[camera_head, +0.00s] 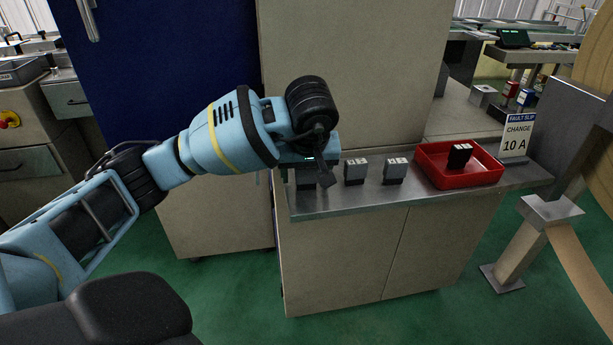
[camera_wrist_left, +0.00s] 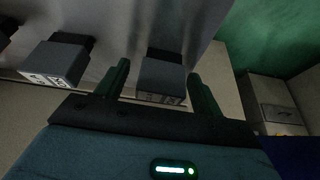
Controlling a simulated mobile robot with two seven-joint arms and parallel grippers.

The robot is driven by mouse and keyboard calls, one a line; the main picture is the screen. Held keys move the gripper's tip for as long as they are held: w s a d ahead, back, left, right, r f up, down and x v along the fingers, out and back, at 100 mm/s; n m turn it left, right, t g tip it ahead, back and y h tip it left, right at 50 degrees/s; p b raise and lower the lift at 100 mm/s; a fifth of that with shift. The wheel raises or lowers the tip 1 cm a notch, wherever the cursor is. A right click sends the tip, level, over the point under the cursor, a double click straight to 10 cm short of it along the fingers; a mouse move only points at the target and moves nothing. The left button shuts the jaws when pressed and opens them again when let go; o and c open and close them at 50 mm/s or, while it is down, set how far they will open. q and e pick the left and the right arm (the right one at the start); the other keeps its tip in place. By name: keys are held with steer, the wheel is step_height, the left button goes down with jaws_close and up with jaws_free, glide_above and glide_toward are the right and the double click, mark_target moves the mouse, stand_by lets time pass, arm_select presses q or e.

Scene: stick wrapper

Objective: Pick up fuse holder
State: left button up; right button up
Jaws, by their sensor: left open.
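My left gripper (camera_head: 318,178) is over the left end of the metal shelf. In the left wrist view my gripper (camera_wrist_left: 157,72) is open, with a grey block-shaped fuse holder (camera_wrist_left: 161,78) between its two fingers and a gap beside each finger. In the head view that holder is mostly hidden by the gripper. A second grey holder with a white label (camera_head: 355,171) stands to the right; it also shows in the left wrist view (camera_wrist_left: 58,60). A third grey holder (camera_head: 395,171) stands further right. My right gripper is not in view.
A red tray (camera_head: 433,178) with a black block (camera_head: 460,156) in it stands on the metal shelf (camera_head: 340,203). A sign (camera_head: 516,136) reading "FAULT SLIP CHANGE 10 A" stands behind it. A beige cabinet face (camera_head: 350,75) rises behind the holders.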

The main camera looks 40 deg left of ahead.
arm_select(q)
steer(key=shift+c, duration=0.2)
steer(key=c, duration=1)
steer(key=shift+r, duration=0.15)
steer(key=shift+r, duration=0.55)
step_height(320, 180, up, 2)
steer(key=shift+r, duration=0.2)
steer(key=s+a, duration=0.2)
steer(key=s, duration=0.2)
steer(key=s+a, duration=0.3)
steer(key=s, duration=0.2)
steer(key=s+a+r, duration=0.1)
steer(key=s+a, duration=0.2)
steer(key=s, duration=0.2)
steer(key=shift+r+b, duration=0.1)
steer(key=shift+b, duration=0.25)
